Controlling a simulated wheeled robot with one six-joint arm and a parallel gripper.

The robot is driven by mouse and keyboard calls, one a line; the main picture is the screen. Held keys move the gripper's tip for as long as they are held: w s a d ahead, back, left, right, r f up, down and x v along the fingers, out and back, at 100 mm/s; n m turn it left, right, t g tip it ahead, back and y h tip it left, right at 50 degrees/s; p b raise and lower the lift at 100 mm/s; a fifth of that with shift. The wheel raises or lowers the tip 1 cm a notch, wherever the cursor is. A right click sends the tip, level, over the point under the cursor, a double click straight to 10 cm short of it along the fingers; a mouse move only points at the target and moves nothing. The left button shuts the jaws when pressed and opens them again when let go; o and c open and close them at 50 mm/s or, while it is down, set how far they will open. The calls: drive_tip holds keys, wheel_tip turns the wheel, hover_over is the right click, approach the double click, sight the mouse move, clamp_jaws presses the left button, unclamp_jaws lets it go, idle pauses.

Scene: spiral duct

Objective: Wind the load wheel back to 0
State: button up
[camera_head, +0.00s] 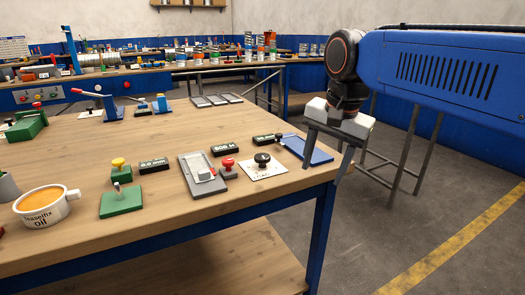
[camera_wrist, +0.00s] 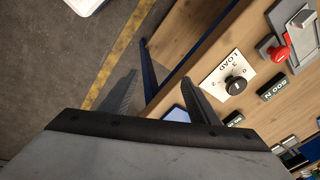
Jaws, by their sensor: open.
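The load wheel is a black knob (camera_head: 262,158) on a white plate near the table's front right edge. In the wrist view the knob (camera_wrist: 235,85) sits on the plate (camera_wrist: 217,83) marked LOAD with digits around it. Its exact setting is too small to read. A black display (camera_head: 226,147) stands behind it; in the wrist view the display (camera_wrist: 272,88) reads 500 N. My gripper (camera_head: 324,174) is open and empty, to the right of the knob, by the table's right corner. In the wrist view my gripper's fingers (camera_wrist: 160,78) are spread, with the knob to their right.
A blue tray (camera_head: 305,149) lies between the knob and my gripper. A red knob (camera_head: 228,164) and a grey fixture (camera_head: 203,174) stand left of the load wheel. Another black display (camera_head: 267,139) is behind. Open floor (camera_head: 410,240) lies right of the table.

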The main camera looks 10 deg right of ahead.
drive_tip(key=w+a+r+m+g, duration=0.1)
drive_tip(key=w+a+r+m, duration=0.45)
drive_tip(key=w+r, duration=0.3)
drive_tip(key=m+g, duration=0.2)
drive_tip(key=m, duration=0.5)
approach(263, 156)
drive_tip(key=f, duration=0.8)
drive_tip(key=shift+s+a, duration=0.1)
drive_tip(key=shift+a, duration=0.1)
drive_tip(key=c, duration=1)
